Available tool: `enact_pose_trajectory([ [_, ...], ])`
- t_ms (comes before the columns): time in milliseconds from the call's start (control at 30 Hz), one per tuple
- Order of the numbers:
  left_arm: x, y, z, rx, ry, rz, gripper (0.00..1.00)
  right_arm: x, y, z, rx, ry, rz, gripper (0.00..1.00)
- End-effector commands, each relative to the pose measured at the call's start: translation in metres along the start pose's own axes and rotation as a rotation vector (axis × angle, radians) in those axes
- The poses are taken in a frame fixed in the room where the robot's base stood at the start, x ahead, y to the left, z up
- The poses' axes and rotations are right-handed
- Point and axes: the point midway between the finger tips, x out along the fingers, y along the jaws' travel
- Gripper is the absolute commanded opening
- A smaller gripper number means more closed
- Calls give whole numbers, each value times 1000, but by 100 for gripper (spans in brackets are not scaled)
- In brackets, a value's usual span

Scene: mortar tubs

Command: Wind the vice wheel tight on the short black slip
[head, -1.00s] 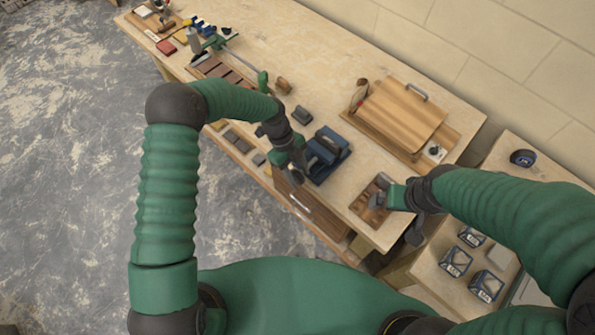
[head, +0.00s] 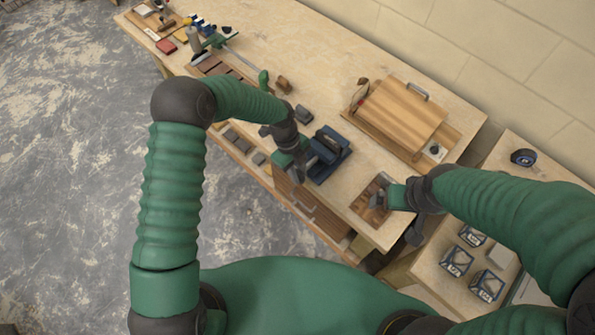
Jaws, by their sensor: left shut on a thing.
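The blue vice (head: 327,154) stands near the front edge of the wooden bench. My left gripper (head: 292,171) is at the vice's left, front side, shut on what appears to be its wheel. The wheel itself is hidden by the gripper and wrist. I cannot make out the short black slip in the vice jaws; they are small and partly dark. My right gripper (head: 383,198) is low over a small wooden tray (head: 361,209) at the bench's right front, beside a grey piece; its fingers are too small to read.
A dark block (head: 303,114) lies on the bench behind the vice. A side table at right holds several blue-edged boxes (head: 457,261).

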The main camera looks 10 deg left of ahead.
Motion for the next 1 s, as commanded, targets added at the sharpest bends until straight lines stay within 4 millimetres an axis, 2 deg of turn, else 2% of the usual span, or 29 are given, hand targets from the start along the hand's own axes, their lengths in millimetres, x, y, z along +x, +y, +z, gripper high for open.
enact_pose_trajectory([
  [500,8,-1,-8,9,-366,-1,0,26,0,6,0,0,0,100],
  [1000,8,0,-10,1,-492,2,0,37,0,9,0,0,0,100],
])
